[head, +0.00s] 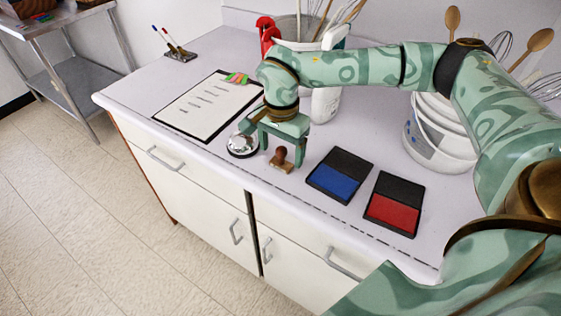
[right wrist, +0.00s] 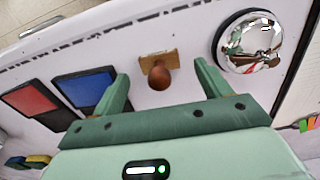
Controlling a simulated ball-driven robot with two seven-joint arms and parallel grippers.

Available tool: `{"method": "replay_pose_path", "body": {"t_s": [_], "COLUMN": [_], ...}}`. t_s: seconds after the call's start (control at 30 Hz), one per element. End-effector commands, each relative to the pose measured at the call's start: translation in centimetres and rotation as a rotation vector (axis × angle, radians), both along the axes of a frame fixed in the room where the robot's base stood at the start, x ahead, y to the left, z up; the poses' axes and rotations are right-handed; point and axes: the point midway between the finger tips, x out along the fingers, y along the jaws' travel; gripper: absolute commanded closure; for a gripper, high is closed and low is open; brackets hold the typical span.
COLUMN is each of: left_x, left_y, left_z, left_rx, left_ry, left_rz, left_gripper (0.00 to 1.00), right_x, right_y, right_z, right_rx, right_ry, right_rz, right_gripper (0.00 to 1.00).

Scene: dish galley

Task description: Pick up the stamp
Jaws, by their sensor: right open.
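The stamp (head: 281,160) has a brown wooden knob handle on a flat tan base. It stands upright on the white counter near its front edge. In the right wrist view the stamp (right wrist: 160,74) sits between and just beyond my two green fingertips, apart from both. My right gripper (head: 283,155) is open and empty, pointing down over the counter at the stamp; it also shows in the right wrist view (right wrist: 160,75). My left gripper is not in view.
A silver bell (head: 242,145) stands close to the stamp's left. A blue ink pad (head: 335,181) and a red ink pad (head: 393,208) lie to its right. A clipboard (head: 195,114), white buckets (head: 440,145) and a pen holder (head: 181,55) are also on the counter.

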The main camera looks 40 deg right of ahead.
Motion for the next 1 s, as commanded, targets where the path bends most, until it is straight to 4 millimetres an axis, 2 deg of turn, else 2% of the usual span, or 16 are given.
{"method": "replay_pose_path", "body": {"t_s": [0.03, 0.13, 0.33, 0.37, 0.5, 0.53, 0.83, 1.0], "left_x": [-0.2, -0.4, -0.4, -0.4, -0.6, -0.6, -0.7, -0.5], "left_y": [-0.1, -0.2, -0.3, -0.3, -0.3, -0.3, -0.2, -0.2], "left_z": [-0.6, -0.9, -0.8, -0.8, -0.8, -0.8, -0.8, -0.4], "left_rx": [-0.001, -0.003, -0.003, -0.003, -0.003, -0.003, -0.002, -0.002], "left_ry": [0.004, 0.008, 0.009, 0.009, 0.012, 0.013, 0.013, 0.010], "left_rz": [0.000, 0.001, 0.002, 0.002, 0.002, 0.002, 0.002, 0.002], "left_gripper": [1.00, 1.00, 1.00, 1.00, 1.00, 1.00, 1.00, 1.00], "right_x": [-0.1, -0.1, -0.1, -0.1, -0.1, -0.1, -0.1, 0.0], "right_y": [-0.1, 0.0, 0.0, 0.0, 0.0, 0.0, 0.0, 0.0], "right_z": [-1.4, -2.6, -2.5, -2.5, -2.5, -2.5, -2.4, -1.1], "right_rx": [0.000, 0.000, 0.001, 0.001, 0.001, 0.001, 0.000, 0.001], "right_ry": [0.006, 0.004, 0.001, 0.001, 0.001, 0.001, 0.000, -0.003], "right_rz": [-0.001, -0.001, -0.001, -0.001, -0.001, -0.001, -0.001, -0.001], "right_gripper": [0.24, 0.24, 0.24, 0.26, 0.65, 0.72, 0.72, 0.72]}}
